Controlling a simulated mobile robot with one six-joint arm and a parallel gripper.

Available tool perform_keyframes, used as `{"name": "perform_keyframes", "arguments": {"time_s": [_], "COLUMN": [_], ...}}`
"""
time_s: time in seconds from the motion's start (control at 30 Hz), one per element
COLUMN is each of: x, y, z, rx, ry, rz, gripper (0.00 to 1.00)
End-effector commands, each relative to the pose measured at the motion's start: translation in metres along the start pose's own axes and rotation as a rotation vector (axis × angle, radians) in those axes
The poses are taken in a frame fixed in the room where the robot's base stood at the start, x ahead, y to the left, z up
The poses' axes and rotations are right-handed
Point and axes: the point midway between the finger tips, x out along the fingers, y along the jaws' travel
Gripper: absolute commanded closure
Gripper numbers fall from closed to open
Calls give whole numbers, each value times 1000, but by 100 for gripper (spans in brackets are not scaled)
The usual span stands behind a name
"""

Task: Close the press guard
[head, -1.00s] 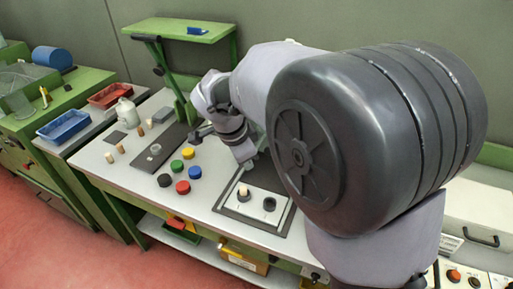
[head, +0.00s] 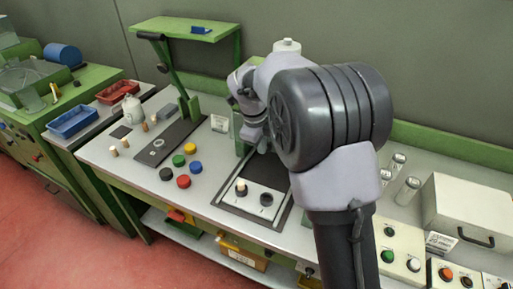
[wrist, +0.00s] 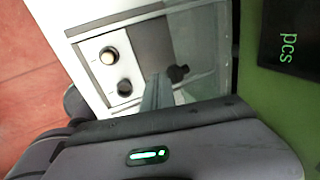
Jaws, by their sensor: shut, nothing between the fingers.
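The press bed carries a white plate (head: 250,203) with a pale cork stopper (head: 241,186) and a dark round piece (head: 266,199) on it. In the wrist view the plate (wrist: 90,72) lies left of a clear framed panel (wrist: 203,50), which looks like the press guard. A small dark knob-like part (wrist: 178,73) shows in front of or through this panel. I cannot tell the guard's exact position. My gripper (wrist: 155,93) is shut and empty, above the press area near the panel. In the head view my arm hides much of the press and my fingertips.
Several coloured caps (head: 190,148) lie left of the press. A green stand (head: 172,40) rises behind them. A white box (head: 475,205), glass jars (head: 406,190) and a button panel (head: 398,250) stand to the right.

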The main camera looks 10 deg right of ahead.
Motion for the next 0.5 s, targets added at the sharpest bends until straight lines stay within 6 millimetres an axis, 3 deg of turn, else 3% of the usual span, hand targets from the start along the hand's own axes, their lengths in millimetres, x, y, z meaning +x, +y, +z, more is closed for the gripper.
{"name": "perform_keyframes", "arguments": {"time_s": [0.5], "x": [9], "y": [-7], "z": [0], "rx": [-1], "ry": [0], "rz": [0], "gripper": [100]}}
